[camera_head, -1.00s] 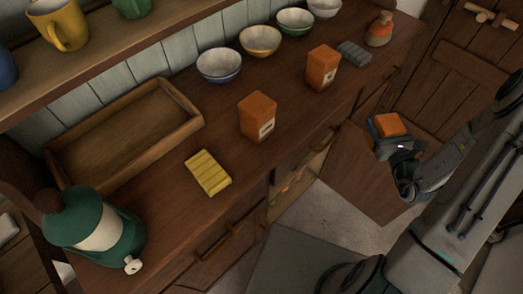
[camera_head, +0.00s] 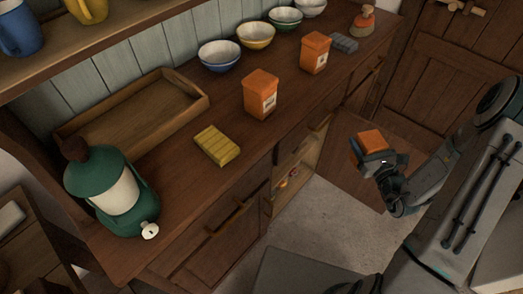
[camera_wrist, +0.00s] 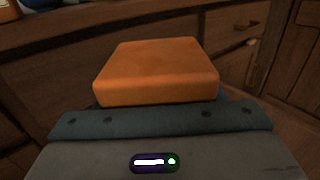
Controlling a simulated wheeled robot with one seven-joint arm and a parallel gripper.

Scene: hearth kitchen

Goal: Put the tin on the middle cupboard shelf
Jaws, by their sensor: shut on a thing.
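An orange tin (camera_head: 371,138) is held in my gripper (camera_head: 374,158), to the right of the counter and in front of an open cupboard door. In the wrist view the tin's orange top (camera_wrist: 157,70) stands up beyond my gripper (camera_wrist: 160,122), which is shut on it. The cupboard (camera_head: 292,176) under the counter is open, with several small coloured things inside. Its shelves show only as a narrow strip, and I cannot make out the middle one. Two more orange tins (camera_head: 261,93) (camera_head: 315,52) stand upright on the counter.
The open cupboard door (camera_head: 357,180) juts out beside my gripper. The counter (camera_head: 180,180) holds a yellow sponge-like block (camera_head: 217,146), a wooden tray (camera_head: 75,136), a green lantern-like container (camera_head: 90,190) and several bowls (camera_head: 219,56). The floor (camera_head: 310,225) before the cupboard is clear.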

